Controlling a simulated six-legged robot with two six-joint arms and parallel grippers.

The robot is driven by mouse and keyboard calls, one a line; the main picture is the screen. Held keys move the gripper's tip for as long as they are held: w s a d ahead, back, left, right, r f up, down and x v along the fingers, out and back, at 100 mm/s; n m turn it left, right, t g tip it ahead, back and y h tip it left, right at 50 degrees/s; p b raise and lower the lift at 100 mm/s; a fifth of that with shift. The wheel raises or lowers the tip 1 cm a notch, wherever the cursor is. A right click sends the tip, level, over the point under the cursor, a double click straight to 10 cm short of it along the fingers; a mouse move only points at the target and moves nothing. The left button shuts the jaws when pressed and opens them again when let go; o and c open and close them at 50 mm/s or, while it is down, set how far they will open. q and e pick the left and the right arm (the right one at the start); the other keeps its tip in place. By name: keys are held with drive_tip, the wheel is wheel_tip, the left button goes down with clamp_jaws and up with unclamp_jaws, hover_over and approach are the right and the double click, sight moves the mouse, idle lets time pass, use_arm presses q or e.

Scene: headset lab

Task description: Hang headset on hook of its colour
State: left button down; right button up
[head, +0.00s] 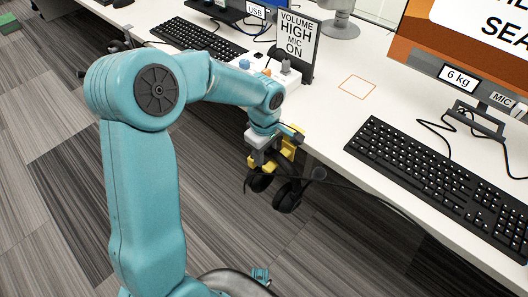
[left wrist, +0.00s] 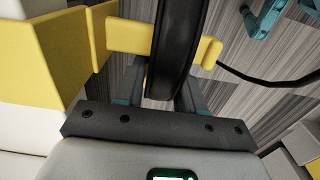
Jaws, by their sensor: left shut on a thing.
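My left gripper (head: 264,158) is shut on the headband of a dark headset (head: 287,196), just off the desk's front edge. The ear cups hang below the gripper over the floor. In the left wrist view the black headband (left wrist: 175,45) runs between my two fingers. A yellow hook (head: 292,142) stands at the desk edge; its bar (left wrist: 128,35) passes behind the headband and ends in a raised tip (left wrist: 211,51). The band crosses the bar; I cannot tell whether it rests on it. The headset's colour mark is not clear. My right gripper is not in view.
The white desk (head: 325,125) holds a black keyboard (head: 440,180), a sign (head: 296,42) reading "VOLUME HIGH MIC ON" and a monitor (head: 470,45). A dark cable runs right from the headset. Striped carpet floor (head: 60,175) lies open left of the desk.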

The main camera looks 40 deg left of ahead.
use_arm(q)
drive_tip(key=c, duration=0.6)
unclamp_jaws()
wheel_tip(320, 180, up, 16)
drive_tip(key=p, duration=0.4)
drive_tip(key=shift+r, duration=0.15)
drive_tip(key=shift+s, duration=0.1)
